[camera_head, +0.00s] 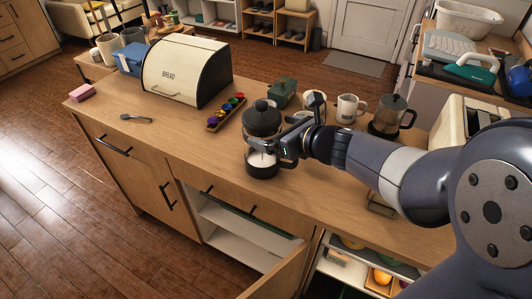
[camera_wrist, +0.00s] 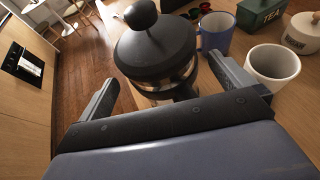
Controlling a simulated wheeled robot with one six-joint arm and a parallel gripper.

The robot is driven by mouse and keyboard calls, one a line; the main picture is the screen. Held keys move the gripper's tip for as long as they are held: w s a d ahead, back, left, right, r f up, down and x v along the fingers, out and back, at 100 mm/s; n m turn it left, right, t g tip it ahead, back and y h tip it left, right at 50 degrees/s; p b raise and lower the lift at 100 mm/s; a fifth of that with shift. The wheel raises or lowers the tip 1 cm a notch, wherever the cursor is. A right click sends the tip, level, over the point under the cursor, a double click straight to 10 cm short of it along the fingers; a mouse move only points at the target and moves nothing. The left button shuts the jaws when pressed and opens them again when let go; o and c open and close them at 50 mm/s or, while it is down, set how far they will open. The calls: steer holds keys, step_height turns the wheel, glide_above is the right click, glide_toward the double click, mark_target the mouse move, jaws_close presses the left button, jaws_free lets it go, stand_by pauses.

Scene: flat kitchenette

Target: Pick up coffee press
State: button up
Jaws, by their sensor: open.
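The coffee press (camera_head: 262,124) has a black lid with a round knob, a clear body and a black base. It stands upright on the wooden counter (camera_head: 165,126) near the front edge. In the wrist view the press (camera_wrist: 156,45) shows from above, its lid hiding much of its body. My gripper (camera_head: 280,146) reaches it from the right. In the wrist view my gripper (camera_wrist: 164,75) is open, with one finger on each side of the press. I cannot tell whether either finger touches it.
A blue mug (camera_wrist: 217,32) and a white mug (camera_wrist: 272,65) stand close by the right finger. A green tea tin (camera_head: 282,91) is behind the press. A dark pot (camera_head: 387,116) stands to the right. A bread box (camera_head: 186,69) and capsule tray (camera_head: 226,111) are left. A cabinet door (camera_head: 275,271) hangs open below.

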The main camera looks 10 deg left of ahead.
steer(key=shift+x, duration=1.5)
steer(key=shift+s+d+f, duration=0.1)
steer(key=c, duration=1.7)
